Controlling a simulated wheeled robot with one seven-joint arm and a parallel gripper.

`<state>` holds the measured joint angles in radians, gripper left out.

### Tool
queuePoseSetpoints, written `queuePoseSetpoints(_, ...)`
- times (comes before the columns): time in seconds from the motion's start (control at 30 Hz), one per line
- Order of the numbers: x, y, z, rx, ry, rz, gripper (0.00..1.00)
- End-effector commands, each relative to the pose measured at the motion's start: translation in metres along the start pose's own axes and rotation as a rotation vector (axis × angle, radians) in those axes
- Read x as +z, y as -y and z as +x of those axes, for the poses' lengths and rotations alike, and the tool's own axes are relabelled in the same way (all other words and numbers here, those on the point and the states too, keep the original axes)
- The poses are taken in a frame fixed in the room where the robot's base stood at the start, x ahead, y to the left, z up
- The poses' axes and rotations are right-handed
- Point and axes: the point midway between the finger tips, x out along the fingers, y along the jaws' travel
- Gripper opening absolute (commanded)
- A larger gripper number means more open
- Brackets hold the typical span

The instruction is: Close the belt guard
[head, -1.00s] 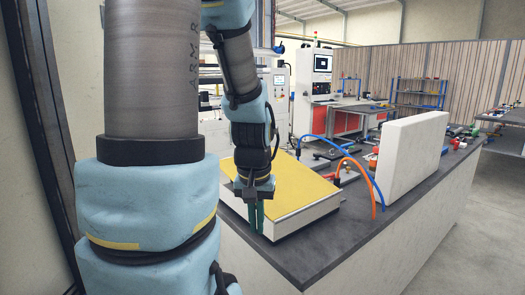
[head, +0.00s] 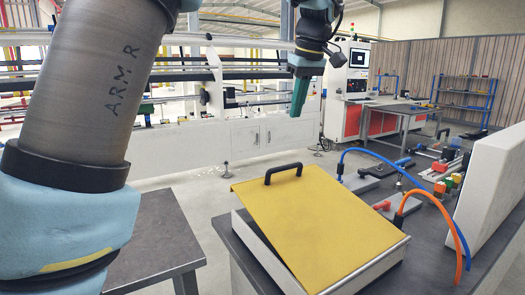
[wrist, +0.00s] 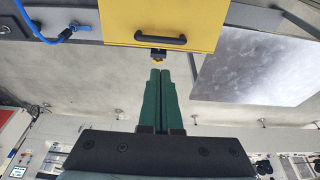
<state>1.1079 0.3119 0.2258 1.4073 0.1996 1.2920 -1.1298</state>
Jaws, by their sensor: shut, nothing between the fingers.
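The belt guard is a yellow lid (head: 320,225) with a black handle (head: 283,172) near its far left edge. It sits tilted on a pale box (head: 262,252), with its handle side raised and a dark gap showing beneath on the left. The lid (wrist: 160,18) and handle (wrist: 160,39) also show at the top of the wrist view. My gripper (head: 297,114) has green fingers, closed together and empty. It hangs above and beyond the handle, clear of the lid. In the wrist view its fingertips (wrist: 160,73) point toward the handle side, apart from it.
A dark bench top (head: 405,262) carries the box. Blue (head: 392,157) and orange (head: 425,195) hoses arch beside it, and a white upright panel (head: 497,185) stands at the right. A lower grey table (head: 155,235) is at the left, with open floor between.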

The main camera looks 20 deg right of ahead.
Motion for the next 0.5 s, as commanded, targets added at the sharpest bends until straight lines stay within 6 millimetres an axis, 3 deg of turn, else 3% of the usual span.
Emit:
queuePoseSetpoints(0.17,0.0,0.0,0.017,-0.003,0.001,-0.002,0.0)
queuePoseSetpoints(0.5,-0.001,0.001,0.085,-0.005,0.002,-0.002,0.0)
